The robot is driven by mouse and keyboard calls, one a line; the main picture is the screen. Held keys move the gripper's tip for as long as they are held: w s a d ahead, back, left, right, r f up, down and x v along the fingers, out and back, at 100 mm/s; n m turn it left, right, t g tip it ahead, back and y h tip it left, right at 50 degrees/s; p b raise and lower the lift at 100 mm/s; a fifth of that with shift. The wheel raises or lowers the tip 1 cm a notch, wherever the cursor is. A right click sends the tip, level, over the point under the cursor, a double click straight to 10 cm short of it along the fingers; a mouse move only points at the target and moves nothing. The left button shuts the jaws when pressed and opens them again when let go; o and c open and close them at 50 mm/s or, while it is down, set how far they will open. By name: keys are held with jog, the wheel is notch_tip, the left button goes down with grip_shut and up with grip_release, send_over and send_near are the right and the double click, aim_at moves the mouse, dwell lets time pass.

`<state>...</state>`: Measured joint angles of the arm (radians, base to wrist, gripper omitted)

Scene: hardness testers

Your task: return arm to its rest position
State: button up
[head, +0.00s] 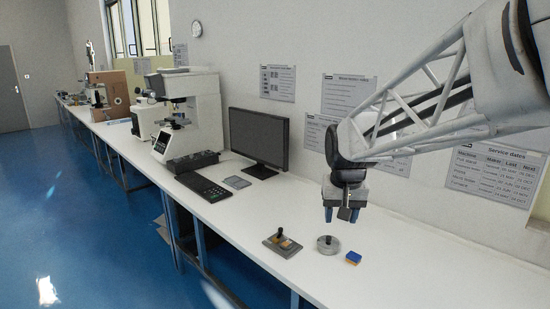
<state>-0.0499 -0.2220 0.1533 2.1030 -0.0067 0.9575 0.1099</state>
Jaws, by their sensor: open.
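My gripper (343,214) hangs from my arm over the right part of the white bench (215,213), its fingers pointing down. The fingers are apart with nothing seen between them. Below it on the bench is a round grey metal piece (328,246) with a small raised part. A small blue block with an orange-brown side (353,258) lies just to its right. To the left lies a flat grey plate (275,243) with a black knob and a brownish piece on it. My gripper appears to be above these and apart from them.
A monitor (259,138), a black keyboard (202,186), a grey pad (237,182) and a white hardness tester (191,112) stand further left along the bench. The wall with posters (349,97) is behind my arm. The bench front right of the keyboard is clear.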

jog(key=s+d+f, duration=0.1)
jog(key=s+f, duration=0.1)
jog(key=s, duration=1.1)
jog(key=s+d+f, duration=0.2)
jog(key=s, duration=1.1)
jog(key=shift+f+t, duration=0.25)
jog(key=shift+t, duration=0.15)
jog(key=shift+s, duration=0.1)
